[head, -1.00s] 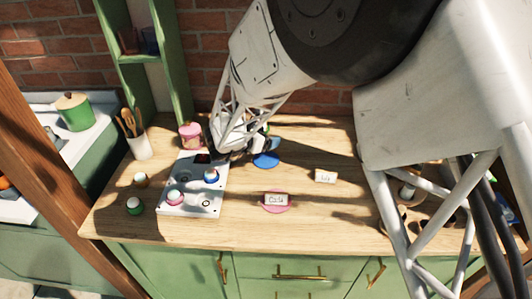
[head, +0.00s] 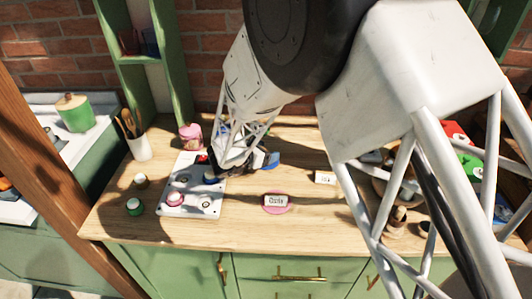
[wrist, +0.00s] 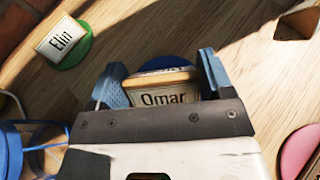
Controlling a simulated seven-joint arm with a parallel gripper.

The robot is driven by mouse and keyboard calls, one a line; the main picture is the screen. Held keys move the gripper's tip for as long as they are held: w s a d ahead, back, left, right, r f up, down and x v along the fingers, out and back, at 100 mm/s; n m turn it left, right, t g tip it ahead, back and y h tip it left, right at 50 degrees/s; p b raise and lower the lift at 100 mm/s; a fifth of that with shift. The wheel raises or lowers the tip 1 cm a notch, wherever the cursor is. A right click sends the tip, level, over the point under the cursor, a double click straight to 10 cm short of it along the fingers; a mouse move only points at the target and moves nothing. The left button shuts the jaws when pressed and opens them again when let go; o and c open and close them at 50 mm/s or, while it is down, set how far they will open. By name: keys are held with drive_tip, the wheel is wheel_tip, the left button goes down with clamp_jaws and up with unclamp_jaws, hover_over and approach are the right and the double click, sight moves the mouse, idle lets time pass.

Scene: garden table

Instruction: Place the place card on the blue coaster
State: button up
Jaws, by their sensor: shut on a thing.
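The place card (wrist: 168,97) reading "Omar" is held between the blue fingers of my gripper (wrist: 162,80) in the wrist view. The blue coaster (wrist: 165,63) shows just behind the card, partly hidden by it; I cannot tell whether card and coaster touch. In the head view my gripper (head: 238,163) is low over the table by the blue coaster (head: 271,161), largely covering it; the held card is hidden there.
A pink coaster (head: 267,208) bears another card (head: 277,201). A loose white card (head: 325,177) stands to its right. An "Elin" card (wrist: 62,40) is on a green coaster (wrist: 80,48). A white tray (head: 208,210) with several small items lies left.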

drive_tip(key=shift+f, duration=0.25)
drive_tip(key=shift+f, duration=0.15)
drive_tip(key=o, duration=0.9)
drive_tip(key=shift+a+r, duration=0.1)
drive_tip(key=shift+r, duration=0.15)
drive_tip(key=shift+v, duration=5.9)
drive_tip(key=shift+r, duration=0.1)
